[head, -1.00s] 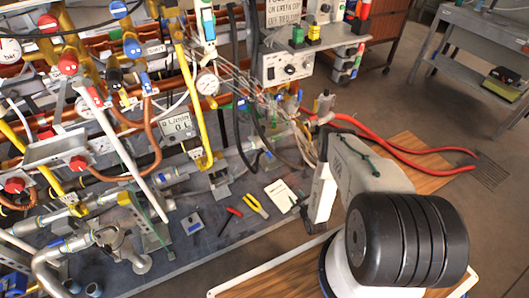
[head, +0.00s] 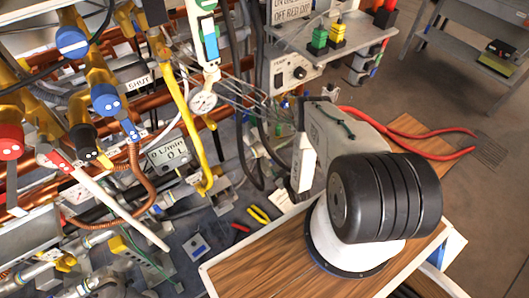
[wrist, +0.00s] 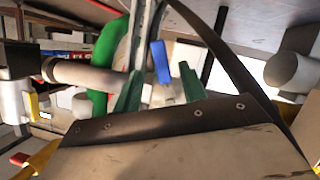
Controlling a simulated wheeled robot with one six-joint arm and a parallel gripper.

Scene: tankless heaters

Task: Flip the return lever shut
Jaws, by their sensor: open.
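In the wrist view, a blue lever (wrist: 161,62) stands roughly upright on a pale metal fitting. My gripper (wrist: 158,90) is open, with one green finger on each side of the picture area below the lever. The lever shows beyond and between the fingertips; I cannot tell whether it touches either one. No readable label marks it as the return lever. In the head view, the pipework carries several blue and red handles, including a blue handle (head: 105,98) near a "SHUT" tag (head: 138,84). My gripper cannot be made out there.
A wooden-topped surface (head: 245,262) lies beside my arm. A flow display (head: 170,152), a round gauge (head: 203,101) and a control box (head: 292,75) crowd the pipework. In the wrist view, a green curved part (wrist: 105,60) and a dark strap (wrist: 225,55) flank the lever.

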